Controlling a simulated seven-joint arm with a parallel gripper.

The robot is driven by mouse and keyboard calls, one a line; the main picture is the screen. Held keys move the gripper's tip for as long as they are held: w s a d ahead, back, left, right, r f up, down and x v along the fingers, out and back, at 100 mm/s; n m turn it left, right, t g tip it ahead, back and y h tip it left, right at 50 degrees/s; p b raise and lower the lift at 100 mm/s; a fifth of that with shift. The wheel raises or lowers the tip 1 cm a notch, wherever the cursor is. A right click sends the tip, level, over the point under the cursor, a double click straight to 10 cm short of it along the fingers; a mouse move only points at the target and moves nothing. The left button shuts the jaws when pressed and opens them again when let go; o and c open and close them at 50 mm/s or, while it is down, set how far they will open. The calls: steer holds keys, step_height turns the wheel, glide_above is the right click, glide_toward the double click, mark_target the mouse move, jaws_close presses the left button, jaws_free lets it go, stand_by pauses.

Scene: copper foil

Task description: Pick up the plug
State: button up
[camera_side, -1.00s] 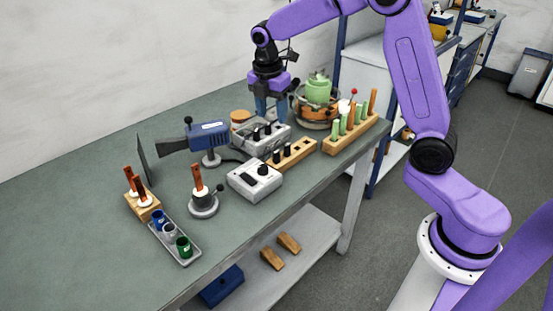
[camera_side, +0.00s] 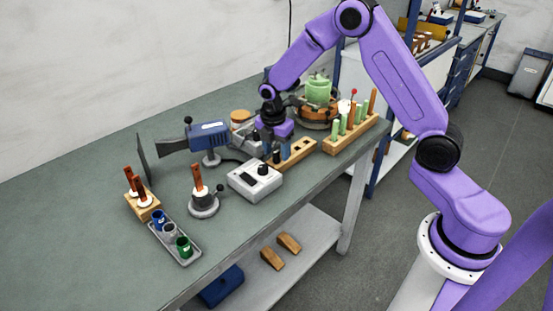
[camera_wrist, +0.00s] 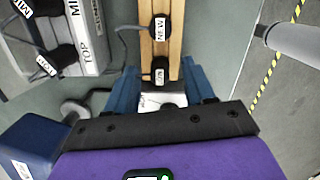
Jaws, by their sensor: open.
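The wooden block (camera_side: 302,150) stands near the table's front edge; it also shows in the wrist view (camera_wrist: 176,45). Two black plugs stand in it: one with a label reading NEW (camera_wrist: 160,28), and a second labelled plug (camera_wrist: 160,70) whose text I cannot read surely. My gripper (camera_wrist: 160,86) is open, its blue fingers on either side of the second plug's end of the block. No grip on a plug shows. In the side view my gripper (camera_side: 277,150) is low over the block and partly hides the plugs.
A grey box (camera_wrist: 88,50) with labelled black plugs and cables stands beside the block. A white control box (camera_side: 254,182) with a black knob is close by. A rack of green and copper rods (camera_side: 350,136) stands to the right. The table's front edge is near.

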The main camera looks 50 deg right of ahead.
steer(key=shift+f, duration=0.65)
jaws_close()
steer(key=shift+r, duration=0.1)
